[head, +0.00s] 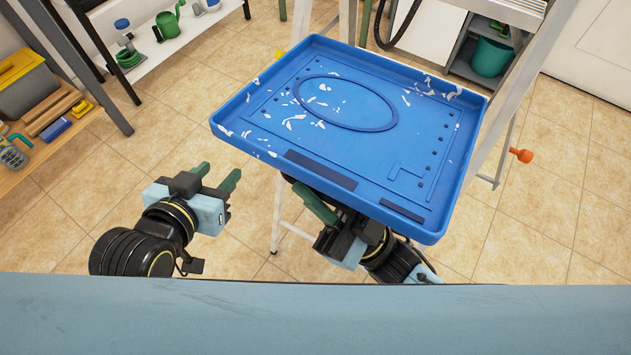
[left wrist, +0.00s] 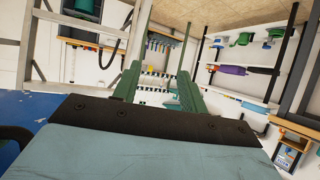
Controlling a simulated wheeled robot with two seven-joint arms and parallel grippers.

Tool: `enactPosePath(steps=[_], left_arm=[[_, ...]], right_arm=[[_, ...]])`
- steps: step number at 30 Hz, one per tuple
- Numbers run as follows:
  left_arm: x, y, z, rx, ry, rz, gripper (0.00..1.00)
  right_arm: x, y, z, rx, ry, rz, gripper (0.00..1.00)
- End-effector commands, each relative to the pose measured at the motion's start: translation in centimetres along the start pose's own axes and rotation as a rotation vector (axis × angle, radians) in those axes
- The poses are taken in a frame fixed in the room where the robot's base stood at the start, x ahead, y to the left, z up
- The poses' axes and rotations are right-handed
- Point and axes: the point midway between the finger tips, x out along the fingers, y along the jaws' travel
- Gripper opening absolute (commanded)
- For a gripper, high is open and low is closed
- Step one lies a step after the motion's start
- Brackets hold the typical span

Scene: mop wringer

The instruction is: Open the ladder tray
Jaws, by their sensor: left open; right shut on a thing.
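The blue ladder tray (head: 400,150) lies out flat from the ladder (head: 535,75) in the head view, with white paint flecks and a raised oval on it. Its near edge faces me. My right gripper (head: 318,200) is at the tray's near left edge, shut on the tray from below; its fingertips are partly hidden under the tray. My left gripper (head: 217,180) is open and empty, to the left of the tray and apart from it. The left wrist view shows its green fingers (left wrist: 160,90) with nothing between them, and a bit of the blue tray (left wrist: 25,112) at the left.
A wooden shelf with a yellow-lidded bin (head: 25,85) stands at the far left. A white shelf with a green watering can (head: 168,22) is behind. A teal bucket (head: 490,57) stands at the back right. Tiled floor is clear left of the tray.

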Motion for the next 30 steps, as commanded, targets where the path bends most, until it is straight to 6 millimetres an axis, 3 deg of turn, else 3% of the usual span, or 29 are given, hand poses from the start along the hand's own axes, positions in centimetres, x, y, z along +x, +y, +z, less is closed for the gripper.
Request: enactPosePath(steps=[9,23,24,29,30], left_arm=[[0.1,0.7,-3.1,-0.001,0.182,0.017,0.42],[0.1,0.7,-3.5,-0.001,0.207,0.018,0.42],[0.1,0.7,-3.5,-0.001,0.207,0.018,0.42],[0.1,0.7,-3.5,-0.001,0.206,0.018,0.42],[0.1,0.7,-3.5,-0.001,0.206,0.018,0.42]], right_arm=[[-0.8,0.4,0.8,-0.042,-0.002,-0.028,0.0],[-0.8,0.4,0.8,-0.046,0.0,-0.033,0.0],[-0.8,0.4,0.8,-0.046,0.0,-0.033,0.14],[-0.8,0.3,0.8,-0.043,0.001,-0.034,0.34],[-0.8,0.3,0.8,-0.043,0.001,-0.035,0.34]])
